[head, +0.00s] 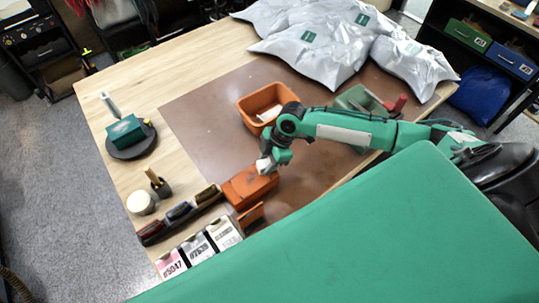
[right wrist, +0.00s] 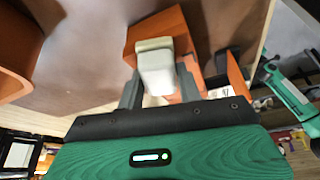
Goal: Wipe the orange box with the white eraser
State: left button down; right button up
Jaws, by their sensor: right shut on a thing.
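The orange box (head: 248,190) lies near the front edge of the brown mat in the head view. It also shows in the right wrist view (right wrist: 178,24), just beyond my fingers. My right gripper (head: 267,163) is at the box's upper side in the head view. It is shut on the white eraser (right wrist: 154,62), which stands out between the fingers in the right wrist view. The eraser overlaps the orange box there; I cannot tell whether they touch. My left gripper is not in view.
An orange bin (head: 245,107) with a white item inside stands behind the box. Brushes (head: 179,212) and several labelled cartons (head: 197,249) lie left of the box. Silver bags (head: 310,50) fill the back. The mat left of the bin (head: 200,125) is clear.

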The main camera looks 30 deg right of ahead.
aim_at(261, 164)
jog(key=shift+s+a+f, duration=0.1)
jog(key=shift+s+f, duration=0.15)
jog(key=r+p, duration=0.1)
jog(key=r, duration=0.1)
jog(key=r+p, duration=0.1)
jog(key=shift+w+a+r+p, duration=0.1)
jog(key=shift+w+r+p, duration=0.1)
jog(key=shift+r+p, duration=0.15)
jog(key=shift+r, duration=1.25)
jog(key=shift+r, duration=0.15)
jog(key=shift+r, duration=1.4)
jog(key=shift+w+b, duration=0.15)
jog(key=shift+b, duration=0.2)
